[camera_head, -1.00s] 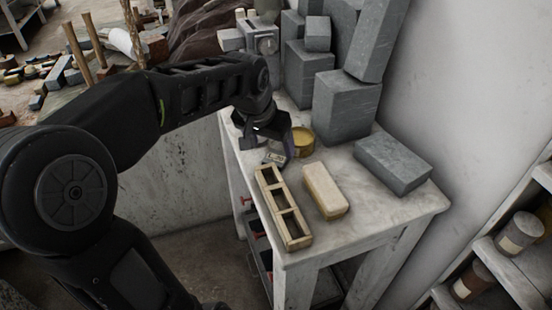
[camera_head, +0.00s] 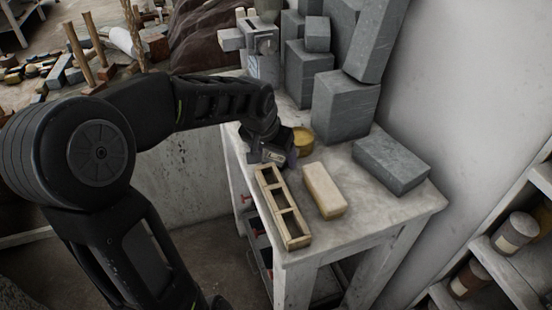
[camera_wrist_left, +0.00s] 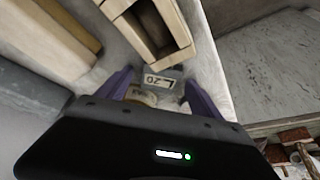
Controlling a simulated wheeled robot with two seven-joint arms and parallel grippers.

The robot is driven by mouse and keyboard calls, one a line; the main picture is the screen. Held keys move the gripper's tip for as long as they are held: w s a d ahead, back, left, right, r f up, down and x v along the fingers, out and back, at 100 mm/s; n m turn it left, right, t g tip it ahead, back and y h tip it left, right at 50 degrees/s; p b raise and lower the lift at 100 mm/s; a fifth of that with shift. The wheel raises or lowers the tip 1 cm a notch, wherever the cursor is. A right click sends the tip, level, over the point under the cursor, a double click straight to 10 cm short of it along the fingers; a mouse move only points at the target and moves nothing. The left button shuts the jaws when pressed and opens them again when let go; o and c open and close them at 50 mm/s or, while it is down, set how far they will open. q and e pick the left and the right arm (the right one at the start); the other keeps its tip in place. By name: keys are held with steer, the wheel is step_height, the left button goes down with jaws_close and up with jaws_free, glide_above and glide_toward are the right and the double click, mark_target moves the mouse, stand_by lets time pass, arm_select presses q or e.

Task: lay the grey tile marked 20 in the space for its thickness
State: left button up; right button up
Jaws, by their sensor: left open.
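The grey tile marked 20 (camera_wrist_left: 162,80) shows in the left wrist view, its label facing up, close to the end of the wooden frame. My left gripper (camera_wrist_left: 160,88) is open, its purple fingers on either side of the tile. I cannot tell whether they touch it. A second pale label (camera_wrist_left: 140,97) shows just behind the tile, partly hidden by my gripper. In the head view my left gripper (camera_head: 277,158) is low over the bench at the far end of the wooden frame (camera_head: 297,242), whose spaces look empty. My right gripper is not in view.
A cream block (camera_head: 323,190) lies right of the frame, and a yellow tin (camera_head: 303,141) stands beside my gripper. A grey slab (camera_head: 392,164) and stacked grey blocks (camera_head: 345,108) fill the right and back. The bench top (camera_head: 375,215) is clear near the front.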

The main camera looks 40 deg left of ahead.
mark_target(274, 160)
arm_select(q)
steer(key=shift+c, duration=0.4)
jaws_close()
stand_by(0.4)
steer(key=shift+r, duration=0.1)
step_height(274, 160, up, 10)
steer(key=b, duration=0.1)
stand_by(0.4)
stand_by(0.7)
